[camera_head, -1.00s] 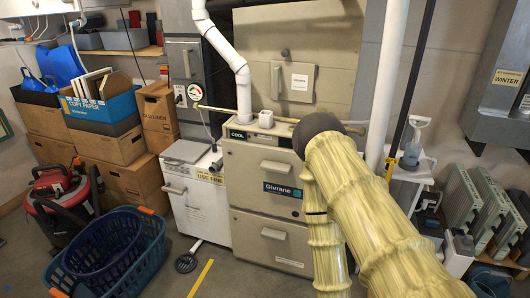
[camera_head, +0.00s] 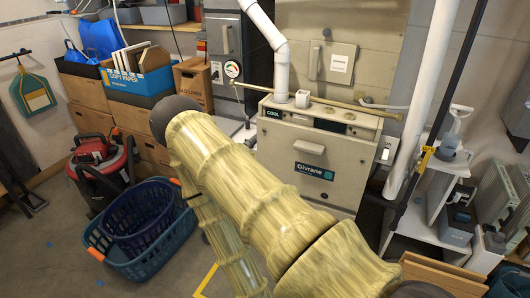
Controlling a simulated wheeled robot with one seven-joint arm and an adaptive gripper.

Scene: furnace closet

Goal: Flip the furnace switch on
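The beige Givrane furnace (camera_head: 330,150) stands at the back, right of centre. A small white switch box (camera_head: 386,153) shows on its right side, beside the white vertical pipe. The picture is too small to tell which way the switch is set. My arm, in a pale yellow ribbed sleeve, crosses the middle of the view and hides the furnace's lower left. My gripper is not in view, so its distance from the switch cannot be told.
A white pipe (camera_head: 408,130) and a grey shelf unit (camera_head: 420,215) with small items stand right of the furnace. Blue baskets (camera_head: 140,230) and a red vacuum (camera_head: 100,165) stand on the floor at left. Some floor at the lower left is clear.

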